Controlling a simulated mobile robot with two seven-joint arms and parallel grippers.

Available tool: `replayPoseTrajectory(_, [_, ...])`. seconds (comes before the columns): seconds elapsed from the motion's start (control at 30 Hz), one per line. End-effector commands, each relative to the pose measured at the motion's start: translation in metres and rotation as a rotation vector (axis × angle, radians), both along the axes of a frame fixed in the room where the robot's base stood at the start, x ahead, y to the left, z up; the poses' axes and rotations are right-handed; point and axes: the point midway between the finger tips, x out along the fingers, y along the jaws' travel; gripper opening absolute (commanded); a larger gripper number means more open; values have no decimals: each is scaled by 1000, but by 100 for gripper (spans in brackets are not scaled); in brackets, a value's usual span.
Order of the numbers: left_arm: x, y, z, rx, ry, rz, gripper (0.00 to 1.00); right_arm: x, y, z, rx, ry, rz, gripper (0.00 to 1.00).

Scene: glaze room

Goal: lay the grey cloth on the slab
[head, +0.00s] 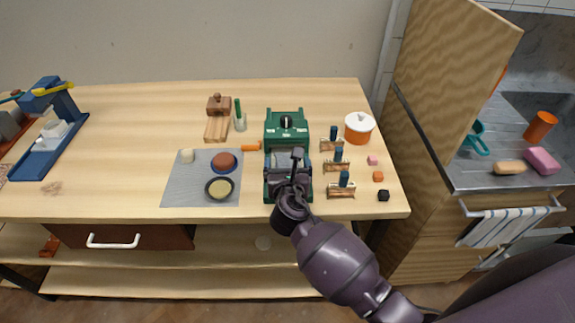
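A flat grey cloth-like mat (178,191) lies on the wooden table, left of the green machine. A reddish-brown dish (223,162), a dark bowl with pale yellow contents (219,188) and a small cream piece (187,155) stand on it. I cannot tell for sure which thing is the slab, and no other plain grey cloth shows. My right gripper (297,158) is over the front of the green machine (286,128) and hides part of it. Its fingers are too small and dark to tell open from shut. My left gripper is not in view.
Several small wooden racks (338,161), a white-lidded orange pot (359,128) and small blocks (383,195) stand right of the machine. A blue stand (62,140) is far left. A striped towel (497,228) hangs below the grey counter. The table between blue stand and mat is mostly clear.

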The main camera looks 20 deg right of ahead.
Motion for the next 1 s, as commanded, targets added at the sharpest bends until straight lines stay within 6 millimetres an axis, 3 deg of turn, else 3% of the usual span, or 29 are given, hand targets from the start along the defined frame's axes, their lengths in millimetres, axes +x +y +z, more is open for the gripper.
replayPoseTrajectory(0.33, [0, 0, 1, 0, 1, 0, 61, -10, 3, 1, 1, 2, 0, 93])
replayPoseTrajectory(0.8, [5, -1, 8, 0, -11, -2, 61, -84, 24, 13, 1, 1, 0, 93])
replayPoseTrajectory(1.0, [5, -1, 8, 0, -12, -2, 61, -100, 29, 16, 0, 1, 1, 93])
